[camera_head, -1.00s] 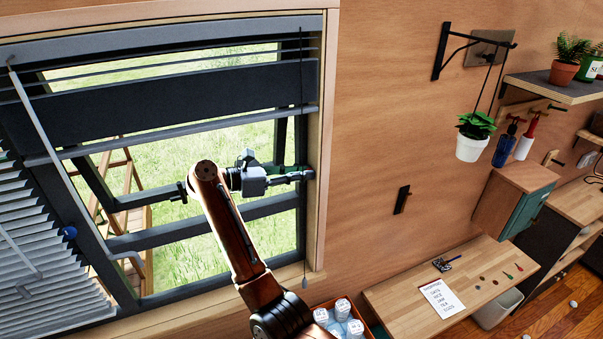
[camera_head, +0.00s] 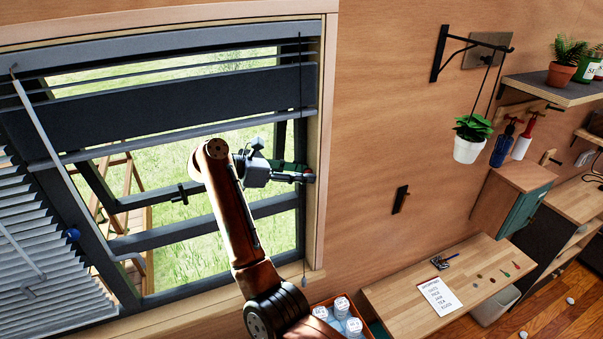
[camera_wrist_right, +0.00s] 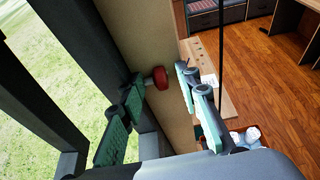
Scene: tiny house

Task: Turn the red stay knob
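The red stay knob (camera_wrist_right: 159,77) sits at the window frame's right side in the right wrist view; in the head view only a small red spot (camera_head: 307,172) of it shows past my fingers. My right gripper (camera_wrist_right: 157,84) is open, its green-padded fingers apart on either side of the knob. The knob looks nearer the left finger in that view, with a gap to the right finger. I cannot tell whether a finger touches it. In the head view the right gripper (camera_head: 288,172) is at the window's right edge. My left gripper is not in view.
A blue knob (camera_head: 72,234) is on the window's left side, beside slanted blinds (camera_head: 40,265). Dark window bars (camera_head: 200,228) run close to my right arm. A hanging plant (camera_head: 468,148) and a desk (camera_head: 400,290) are to the right. A bottle crate (camera_head: 318,305) stands below.

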